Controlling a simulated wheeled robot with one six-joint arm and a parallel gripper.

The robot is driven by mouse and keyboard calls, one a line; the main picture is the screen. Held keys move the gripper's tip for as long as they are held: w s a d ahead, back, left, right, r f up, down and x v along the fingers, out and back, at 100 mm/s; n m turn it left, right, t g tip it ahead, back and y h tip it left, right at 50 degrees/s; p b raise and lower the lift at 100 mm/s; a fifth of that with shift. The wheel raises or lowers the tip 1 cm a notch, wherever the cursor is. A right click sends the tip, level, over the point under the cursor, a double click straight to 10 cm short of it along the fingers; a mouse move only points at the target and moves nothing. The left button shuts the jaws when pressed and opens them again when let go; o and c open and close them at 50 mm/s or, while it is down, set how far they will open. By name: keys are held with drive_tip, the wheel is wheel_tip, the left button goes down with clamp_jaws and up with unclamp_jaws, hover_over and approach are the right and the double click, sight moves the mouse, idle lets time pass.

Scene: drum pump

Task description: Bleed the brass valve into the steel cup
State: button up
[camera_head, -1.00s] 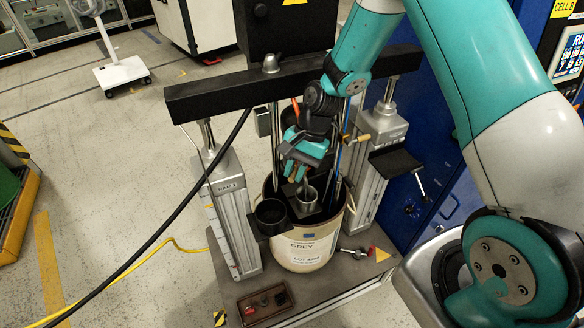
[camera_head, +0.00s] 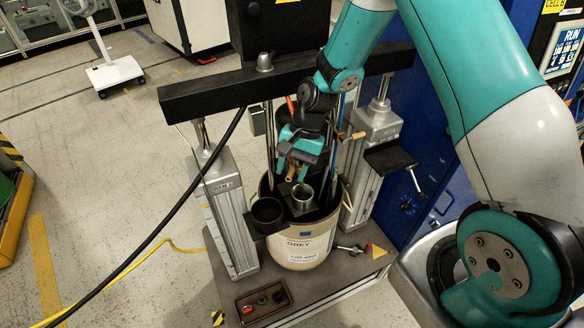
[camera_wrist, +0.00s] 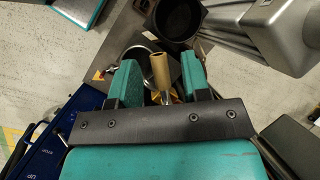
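My gripper (camera_head: 296,160) hangs over the drum mouth, pointing down. In the wrist view, its two teal fingers (camera_wrist: 162,80) stand apart, with a tan, brass-coloured cylindrical part (camera_wrist: 160,72) between them. Gaps show on both sides of that part. It looks like part of the brass valve, whose body is mostly hidden by the gripper; a brass-coloured piece also shows below the gripper in the head view (camera_head: 290,173). The steel cup (camera_head: 302,197) stands upright just below the gripper; in the wrist view it is partly hidden behind the fingers.
A black round holder (camera_head: 267,213) sits left of the steel cup at the rim of the drum (camera_head: 302,245). Grey posts (camera_head: 228,220) flank the drum under a black crossbeam (camera_head: 200,98). A black shelf (camera_head: 390,158) juts out at right. A brown tray (camera_head: 263,302) lies in front.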

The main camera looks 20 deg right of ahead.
drive_tip(key=shift+r, duration=0.1)
drive_tip(key=b+v, duration=0.2)
drive_tip(key=v, duration=1.5)
drive_tip(key=shift+d+r, duration=0.1)
drive_tip(key=s+a+r+n, duration=0.5)
drive_tip(key=s+a+n, duration=0.1)
drive_tip(key=s+a, duration=0.3)
drive_tip(key=s+a+n+t+b, duration=0.1)
drive_tip(key=s+a+n, duration=0.3)
drive_tip(key=s+n, duration=0.5)
drive_tip(key=s+t, duration=0.1)
drive_tip(key=s, duration=0.5)
drive_tip(key=shift+s+a+r, duration=0.15)
drive_tip(key=shift+s+r, duration=0.15)
drive_tip(key=shift+r, duration=0.05)
idle(2.9)
